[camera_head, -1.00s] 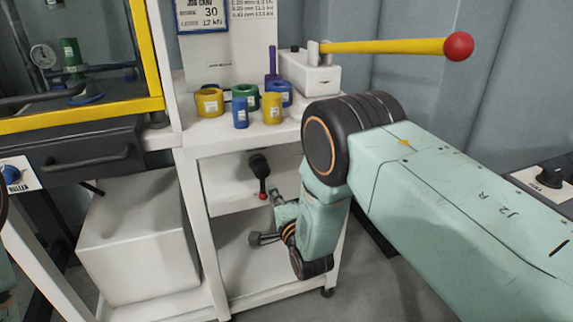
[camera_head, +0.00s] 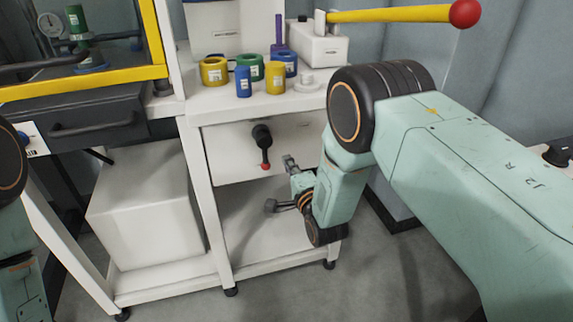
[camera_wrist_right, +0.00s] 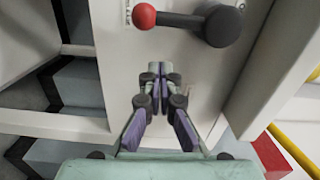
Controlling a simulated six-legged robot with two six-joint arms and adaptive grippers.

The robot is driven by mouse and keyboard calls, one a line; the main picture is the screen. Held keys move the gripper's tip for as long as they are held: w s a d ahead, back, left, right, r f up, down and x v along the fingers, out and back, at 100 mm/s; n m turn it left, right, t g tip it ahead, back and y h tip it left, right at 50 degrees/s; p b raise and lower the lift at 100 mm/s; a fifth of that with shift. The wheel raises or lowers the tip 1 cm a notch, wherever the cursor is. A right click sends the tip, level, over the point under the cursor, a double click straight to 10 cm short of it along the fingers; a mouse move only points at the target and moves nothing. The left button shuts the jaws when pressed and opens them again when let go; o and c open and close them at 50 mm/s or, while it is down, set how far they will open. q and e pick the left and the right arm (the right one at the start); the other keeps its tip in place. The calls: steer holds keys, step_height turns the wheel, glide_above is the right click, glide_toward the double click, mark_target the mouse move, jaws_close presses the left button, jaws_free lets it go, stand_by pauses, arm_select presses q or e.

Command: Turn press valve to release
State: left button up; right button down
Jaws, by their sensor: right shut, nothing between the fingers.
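The press valve has a black hub (camera_head: 262,135) on a white panel under the bench shelf. Its lever hangs down to a red ball (camera_head: 265,166). In the right wrist view the hub (camera_wrist_right: 222,25) is at upper right and the ball (camera_wrist_right: 144,15) at upper left. My right gripper (camera_head: 289,162) is just right of the lever in the head view. In the right wrist view its fingers (camera_wrist_right: 153,80) are together and empty, with the lever beyond them and a gap between. Only part of my left arm shows at the left edge; its gripper is out of view.
Blue, green and yellow rings and cylinders (camera_head: 275,78) stand on the shelf above. A yellow lever with a red ball end (camera_head: 464,13) extends over my right arm. A white box (camera_head: 145,215) is at lower left. The bench's lower shelf (camera_head: 265,245) is mostly clear.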

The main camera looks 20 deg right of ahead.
steer(key=s+d+p, duration=0.1)
steer(key=s+p, duration=0.2)
steer(key=s, duration=0.7)
steer(key=shift+d, duration=0.15)
steer(key=shift+d, duration=0.1)
